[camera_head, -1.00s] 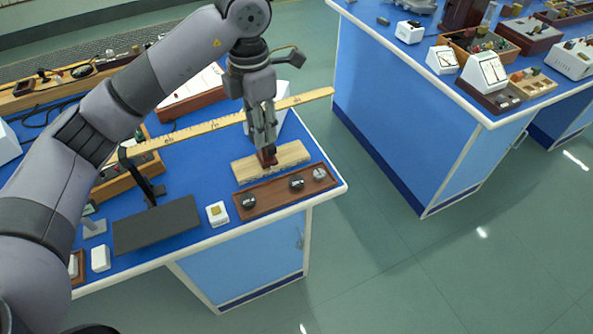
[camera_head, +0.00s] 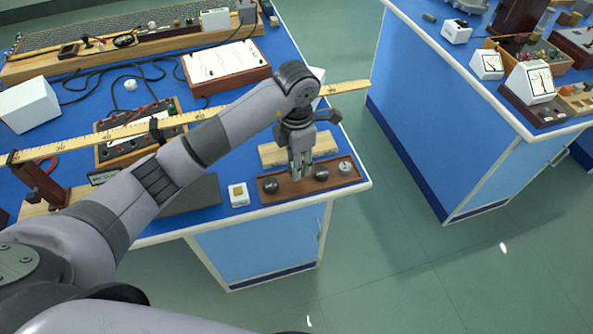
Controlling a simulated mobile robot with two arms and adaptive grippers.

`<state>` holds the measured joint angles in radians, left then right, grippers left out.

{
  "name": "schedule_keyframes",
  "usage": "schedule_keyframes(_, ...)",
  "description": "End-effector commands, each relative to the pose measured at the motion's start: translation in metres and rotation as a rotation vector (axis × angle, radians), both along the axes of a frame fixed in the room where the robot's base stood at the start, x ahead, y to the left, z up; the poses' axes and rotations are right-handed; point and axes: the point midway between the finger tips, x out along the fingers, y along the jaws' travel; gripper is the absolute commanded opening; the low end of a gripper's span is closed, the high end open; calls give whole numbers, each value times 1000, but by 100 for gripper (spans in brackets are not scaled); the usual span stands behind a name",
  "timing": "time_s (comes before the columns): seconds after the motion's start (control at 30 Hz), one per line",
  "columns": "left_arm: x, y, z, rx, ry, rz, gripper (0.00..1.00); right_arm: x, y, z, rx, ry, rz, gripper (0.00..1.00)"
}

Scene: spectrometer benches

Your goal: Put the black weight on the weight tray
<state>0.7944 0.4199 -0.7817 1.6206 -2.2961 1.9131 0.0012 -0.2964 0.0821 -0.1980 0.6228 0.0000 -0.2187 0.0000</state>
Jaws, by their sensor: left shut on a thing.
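My left gripper (camera_head: 302,176) reaches down over the brown wooden weight tray (camera_head: 300,199) near the bench's front right corner. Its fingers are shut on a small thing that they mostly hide. I cannot tell from this view what it is, or whether it touches the tray. A round black weight (camera_head: 270,185) stands in the tray left of the fingers. A second black weight (camera_head: 321,174) stands just right of them, and a silver weight (camera_head: 345,168) is at the right end. My right gripper is not in view.
A pale wooden board (camera_head: 325,145) lies behind the tray. A white block with a yellow top (camera_head: 238,195) stands left of it. A long ruler beam (camera_head: 345,87) crosses the bench behind my gripper. An aisle separates this bench from another blue bench (camera_head: 420,120).

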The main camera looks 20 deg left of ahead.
Motion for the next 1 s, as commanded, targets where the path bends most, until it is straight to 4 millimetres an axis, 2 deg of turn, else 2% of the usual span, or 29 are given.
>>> schedule_keyframes(0.3,-1,-1,-39,-1,4,0,0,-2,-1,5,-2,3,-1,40)
schedule_keyframes(0.67,0,0,-46,0,0,-1,0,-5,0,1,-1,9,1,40)
schedule_keyframes(0.7,0,0,-46,1,1,-1,33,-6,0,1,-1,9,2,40)
schedule_keyframes(1.0,-1,0,-45,0,1,-1,52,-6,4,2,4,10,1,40)
